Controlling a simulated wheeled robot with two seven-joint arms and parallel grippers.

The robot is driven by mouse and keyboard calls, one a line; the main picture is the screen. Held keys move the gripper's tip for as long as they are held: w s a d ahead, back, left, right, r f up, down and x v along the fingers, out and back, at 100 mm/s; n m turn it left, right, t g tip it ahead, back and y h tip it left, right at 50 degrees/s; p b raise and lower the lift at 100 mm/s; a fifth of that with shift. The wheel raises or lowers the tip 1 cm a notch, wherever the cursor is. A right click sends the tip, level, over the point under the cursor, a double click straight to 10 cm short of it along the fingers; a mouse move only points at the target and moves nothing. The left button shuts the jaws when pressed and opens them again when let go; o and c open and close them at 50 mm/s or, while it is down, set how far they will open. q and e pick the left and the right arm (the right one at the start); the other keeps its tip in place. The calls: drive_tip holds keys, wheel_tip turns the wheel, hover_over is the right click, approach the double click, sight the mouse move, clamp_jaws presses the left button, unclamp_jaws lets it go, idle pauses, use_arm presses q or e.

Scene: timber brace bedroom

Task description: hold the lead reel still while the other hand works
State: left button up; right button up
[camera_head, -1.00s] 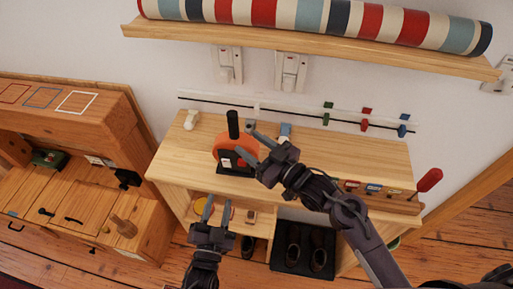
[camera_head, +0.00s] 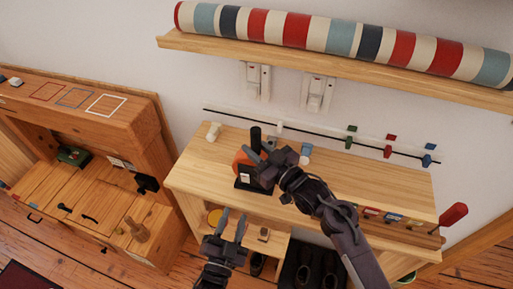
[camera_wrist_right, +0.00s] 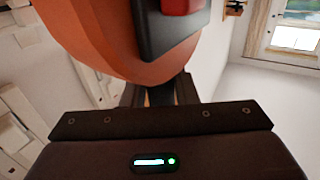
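The lead reel (camera_head: 239,161), orange with a black upright handle and a black base, stands on the wooden bench top in the head view. Its orange side also fills the upper part of the right wrist view (camera_wrist_right: 110,40), very close. My right gripper (camera_head: 260,151) is at the reel, its fingers over the upper right of the reel and hiding part of it. Whether they are closed on it is unclear. My left gripper (camera_head: 232,222) is open and empty, lower down in front of the bench's shelf, apart from the reel.
The bench top (camera_head: 350,178) is mostly bare to the right. A thin rail with green, red and blue clips (camera_head: 388,151) runs behind it. A striped roll (camera_head: 340,38) lies on the shelf above.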

clamp_jaws()
use_arm(q)
drive_tip(key=c, duration=0.4)
drive_tip(key=shift+s+a+n, duration=0.1)
drive_tip(key=shift+s+n, duration=0.2)
drive_tip(key=shift+n, duration=0.8)
clamp_jaws()
drive_tip(key=s+n, duration=0.1)
drive_tip(key=n, duration=0.6)
drive_tip(key=s+a+r+n, duration=0.1)
drive_tip(key=s+n, duration=0.1)
drive_tip(key=n, duration=0.5)
drive_tip(key=s+r+n, duration=0.1)
drive_tip(key=n, duration=0.7)
drive_tip(key=shift+s+a, duration=0.15)
drive_tip(key=shift+s, duration=0.25)
drive_tip(key=shift+r, duration=0.1)
